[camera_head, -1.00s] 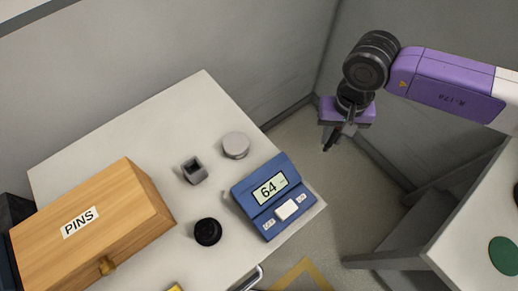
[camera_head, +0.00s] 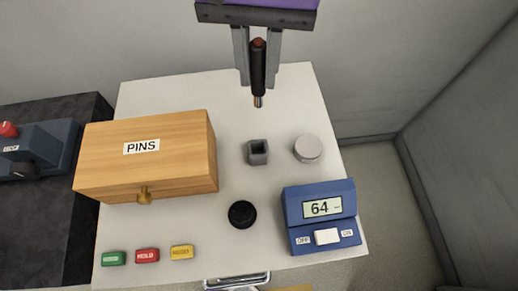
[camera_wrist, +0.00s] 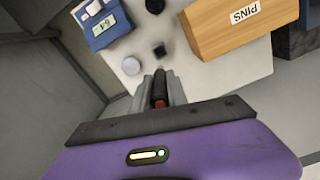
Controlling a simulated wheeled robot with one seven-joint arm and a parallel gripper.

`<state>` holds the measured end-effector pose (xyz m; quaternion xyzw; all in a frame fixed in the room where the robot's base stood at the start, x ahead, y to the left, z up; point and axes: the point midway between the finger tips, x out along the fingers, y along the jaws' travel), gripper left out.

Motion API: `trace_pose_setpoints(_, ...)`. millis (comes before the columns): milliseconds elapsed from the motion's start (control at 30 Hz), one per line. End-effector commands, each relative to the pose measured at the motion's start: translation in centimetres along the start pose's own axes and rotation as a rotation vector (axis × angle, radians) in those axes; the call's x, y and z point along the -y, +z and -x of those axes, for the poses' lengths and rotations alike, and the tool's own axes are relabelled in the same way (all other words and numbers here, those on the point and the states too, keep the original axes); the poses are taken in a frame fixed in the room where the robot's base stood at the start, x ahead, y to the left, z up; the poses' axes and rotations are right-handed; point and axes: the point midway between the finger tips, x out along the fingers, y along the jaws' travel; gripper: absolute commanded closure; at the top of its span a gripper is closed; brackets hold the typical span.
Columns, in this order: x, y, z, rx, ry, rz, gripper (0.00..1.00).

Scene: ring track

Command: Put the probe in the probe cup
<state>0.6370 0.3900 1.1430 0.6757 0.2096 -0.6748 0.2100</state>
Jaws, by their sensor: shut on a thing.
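My gripper (camera_head: 257,62) is shut on the probe (camera_head: 258,72), a dark stick with a red top and a metal tip that points down. It holds the probe above the far part of the white table, behind the small grey square cup (camera_head: 258,152), which looks like the probe cup. The cup stands upright with a dark open top, and the probe is apart from it. In the wrist view, the probe (camera_wrist: 159,90) sits between the fingers, and the cup (camera_wrist: 159,49) is just beyond its tip.
A wooden PINS box (camera_head: 150,160) stands left of the cup. A grey round disc (camera_head: 307,148) is to its right. A black round piece (camera_head: 242,214) and a blue meter (camera_head: 320,215) reading 64 are nearer. Several coloured labelled blocks (camera_head: 147,256) line the near left edge.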

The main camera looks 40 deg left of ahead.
Motion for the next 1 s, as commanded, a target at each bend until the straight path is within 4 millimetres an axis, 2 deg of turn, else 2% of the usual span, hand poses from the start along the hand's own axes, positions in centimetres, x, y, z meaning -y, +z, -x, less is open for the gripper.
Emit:
trace_pose_setpoints(600, 0.1, 0.1, -13.5, 0.003, -0.003, 0.001, 1.00)
trace_pose_setpoints(1000, 0.1, 0.1, -17.1, 0.004, -0.003, 0.001, 1.00)
